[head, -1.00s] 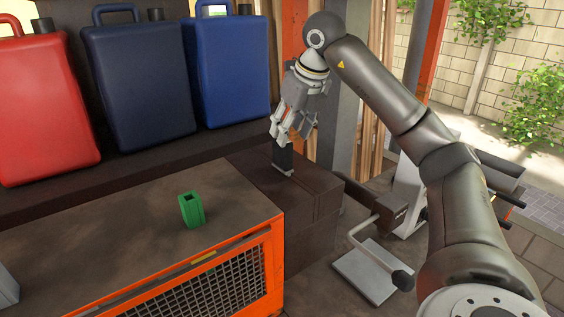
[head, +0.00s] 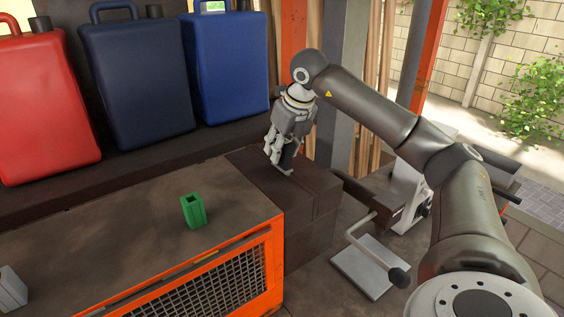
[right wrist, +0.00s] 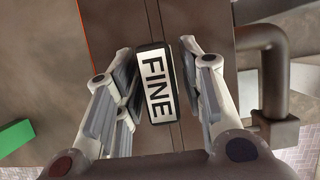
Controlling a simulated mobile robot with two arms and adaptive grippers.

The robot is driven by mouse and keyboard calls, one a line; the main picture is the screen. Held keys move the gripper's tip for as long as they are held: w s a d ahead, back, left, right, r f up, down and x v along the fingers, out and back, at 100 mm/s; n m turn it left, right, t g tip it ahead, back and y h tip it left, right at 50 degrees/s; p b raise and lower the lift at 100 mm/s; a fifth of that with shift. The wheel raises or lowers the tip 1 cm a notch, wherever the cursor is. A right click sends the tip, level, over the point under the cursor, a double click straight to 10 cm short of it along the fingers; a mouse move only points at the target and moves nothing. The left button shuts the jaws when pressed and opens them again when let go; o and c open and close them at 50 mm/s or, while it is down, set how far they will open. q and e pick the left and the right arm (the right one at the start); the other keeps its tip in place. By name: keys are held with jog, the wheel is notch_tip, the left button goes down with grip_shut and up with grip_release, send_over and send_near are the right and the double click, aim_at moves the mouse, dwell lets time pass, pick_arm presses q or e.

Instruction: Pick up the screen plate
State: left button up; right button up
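The screen plate (right wrist: 159,85) is a dark upright piece with a white top label reading "FINE". It stands on the brown block at the bench's right end. In the head view the plate (head: 287,158) is mostly hidden by my right gripper (head: 280,158). My right gripper points down over it. In the right wrist view the fingers of my right gripper (right wrist: 158,75) are spread, one on each side of the plate. The gaps are small, and I cannot tell whether either finger touches. A grey piece, apparently of my left gripper (head: 12,291), shows at the lower left edge.
A green hollow block (head: 193,211) stands on the bench top (head: 120,225). Red (head: 45,105), dark blue (head: 140,80) and blue (head: 231,65) canisters stand behind. A machine with a bent handle (head: 362,225) is right of the brown block (head: 310,195).

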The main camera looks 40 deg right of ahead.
grip_shut()
